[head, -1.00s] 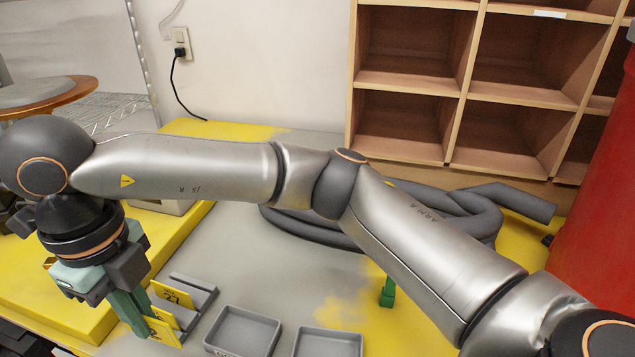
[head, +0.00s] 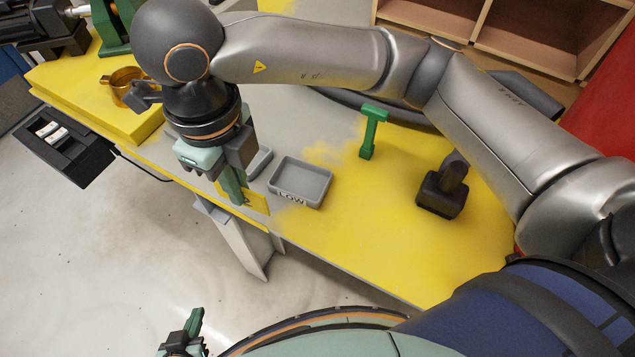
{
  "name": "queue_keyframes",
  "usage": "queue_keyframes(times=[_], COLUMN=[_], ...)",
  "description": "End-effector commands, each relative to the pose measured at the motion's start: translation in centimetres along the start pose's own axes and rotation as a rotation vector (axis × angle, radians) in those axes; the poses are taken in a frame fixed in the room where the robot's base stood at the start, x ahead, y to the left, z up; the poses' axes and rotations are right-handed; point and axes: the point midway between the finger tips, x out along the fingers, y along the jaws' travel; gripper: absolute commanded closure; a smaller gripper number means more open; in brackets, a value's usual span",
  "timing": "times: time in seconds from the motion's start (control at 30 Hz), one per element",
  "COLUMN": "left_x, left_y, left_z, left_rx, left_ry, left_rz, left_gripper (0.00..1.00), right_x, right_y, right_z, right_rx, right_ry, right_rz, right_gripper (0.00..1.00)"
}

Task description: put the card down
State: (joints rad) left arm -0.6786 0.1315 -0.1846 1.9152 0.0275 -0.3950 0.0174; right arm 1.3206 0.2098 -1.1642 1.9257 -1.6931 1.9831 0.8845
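A yellow card (head: 257,203) with dark marks hangs at the green fingers of my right gripper (head: 233,189). The fingers look closed on its left edge, and it overlaps the table's front edge in the head view. A grey tray marked LOW (head: 300,182) lies just right of the card. A second grey tray (head: 259,162) is partly hidden behind the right gripper. My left gripper (head: 188,330) shows at the bottom, low and away from the table; its finger gap is unclear.
A green T-shaped stand (head: 372,132) and a black block with a knob (head: 445,188) stand on the yellow and grey table (head: 390,245). A brass cup (head: 124,84) stands at the left. A black box (head: 66,145) is beside the table. The table's front right is clear.

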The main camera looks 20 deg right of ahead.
Motion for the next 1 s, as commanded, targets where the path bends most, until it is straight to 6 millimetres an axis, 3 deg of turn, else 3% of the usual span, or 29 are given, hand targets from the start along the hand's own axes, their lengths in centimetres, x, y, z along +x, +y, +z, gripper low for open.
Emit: queue_keyframes(times=[0.13,0.23,0.57,0.7,1.0], left_x=[-0.2,-0.4,-1.5,-1.6,-1.8], left_y=[0.0,0.0,0.0,0.0,0.1], left_z=[-0.3,-0.5,-1.6,-1.8,-2.0], left_rx=[-0.001,-0.001,-0.001,-0.001,-0.001], left_ry=[0.004,0.003,0.001,0.000,-0.001], left_rz=[-0.001,-0.002,-0.003,-0.002,-0.002], left_gripper=[1.00,1.00,1.00,1.00,1.00], right_x=[0.0,0.5,4.0,6.8,9.4], right_y=[-0.1,-1.2,-9.2,-11.2,-13.3], right_z=[-0.2,-0.4,-1.1,-1.2,-1.3], right_rx=[-0.003,0.000,0.004,0.000,-0.003], right_ry=[-0.001,0.001,0.005,0.005,0.000], right_rz=[0.002,0.004,0.003,0.004,0.003], right_gripper=[1.00,1.00,1.00,1.00,1.00])
